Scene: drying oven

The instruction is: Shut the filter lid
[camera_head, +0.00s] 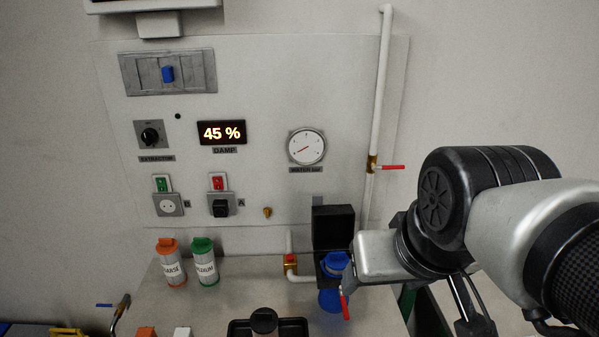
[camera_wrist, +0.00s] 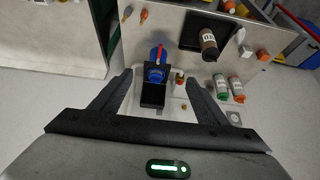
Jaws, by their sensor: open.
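The filter lid (camera_head: 333,226) is a black, square-edged flap standing upright, open, behind the blue filter (camera_head: 335,262) at the right of the bench in the head view. In the wrist view the black lid (camera_wrist: 153,96) lies between my finger outlines, with the blue filter (camera_wrist: 157,72) just beyond it. My gripper (camera_wrist: 159,77) is open and empty, its two dark fingers spread on either side of the lid and filter. I cannot tell how far the fingertips are from the lid. In the head view my wrist hides the area right of the filter, and the fingers do not show clearly.
A red-handled valve (camera_head: 345,304) sits in front of the filter. An orange bottle (camera_head: 171,262) and a green bottle (camera_head: 204,262) stand left on the bench. A dark tray (camera_head: 238,328) holds a jar at the front. A white pipe (camera_head: 381,90) runs up behind my arm.

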